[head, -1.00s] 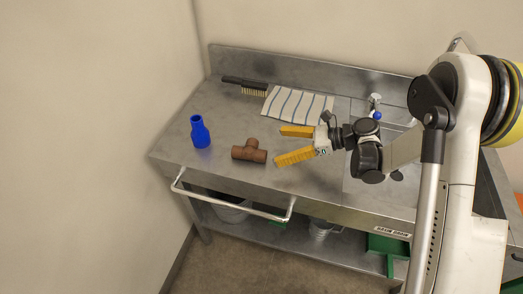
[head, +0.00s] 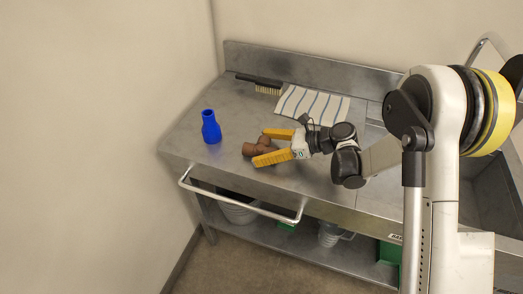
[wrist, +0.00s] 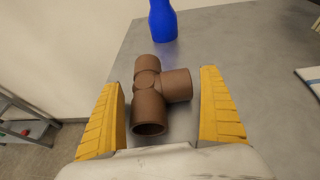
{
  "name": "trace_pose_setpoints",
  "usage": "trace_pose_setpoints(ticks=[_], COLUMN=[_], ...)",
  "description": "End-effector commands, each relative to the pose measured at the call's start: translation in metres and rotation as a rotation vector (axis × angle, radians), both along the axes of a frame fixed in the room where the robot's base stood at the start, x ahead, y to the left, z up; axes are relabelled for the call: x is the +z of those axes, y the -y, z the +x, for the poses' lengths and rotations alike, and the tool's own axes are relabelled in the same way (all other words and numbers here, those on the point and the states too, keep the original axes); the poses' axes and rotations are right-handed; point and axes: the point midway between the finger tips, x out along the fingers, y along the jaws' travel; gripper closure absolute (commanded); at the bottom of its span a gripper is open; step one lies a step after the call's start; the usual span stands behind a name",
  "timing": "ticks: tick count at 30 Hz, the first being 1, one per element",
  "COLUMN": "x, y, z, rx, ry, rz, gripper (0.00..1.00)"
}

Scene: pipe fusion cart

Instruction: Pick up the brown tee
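The brown tee (head: 254,149) lies on the steel cart top, left of the cart's middle. In the wrist view the tee (wrist: 152,96) lies between the two yellow fingers, with one branch pointing right toward the right finger. My gripper (head: 266,147) is open, its yellow fingers on either side of the tee. Gaps show between the tee and both fingers in the wrist view (wrist: 163,112). In the head view the fingers hide part of the tee.
A blue reducer-shaped fitting (head: 211,127) stands upright just beyond the tee; it also shows in the wrist view (wrist: 163,20). A striped cloth (head: 312,104) and a wire brush (head: 260,83) lie toward the back. A rail (head: 240,205) runs along the cart's front left edge.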

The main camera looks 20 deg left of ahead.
Motion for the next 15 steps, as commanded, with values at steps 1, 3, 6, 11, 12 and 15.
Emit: trace_pose_setpoints(ticks=[1,3,6,11,12,15], x=[0.0002,0.0002,0.0002,0.0002,0.0003,0.0026], y=[0.0000,0.0001,0.0002,0.0002,0.0003,0.0003], z=[0.0000,0.0000,0.0000,0.0000,0.0000,0.0000], rx=[0.000,0.000,0.000,0.000,0.000,0.000], ry=[0.000,0.000,0.000,0.000,0.000,0.000], rz=[0.000,0.000,0.000,0.000,0.000,0.000], gripper=[0.27,0.49,0.65,0.65,0.65,0.65])
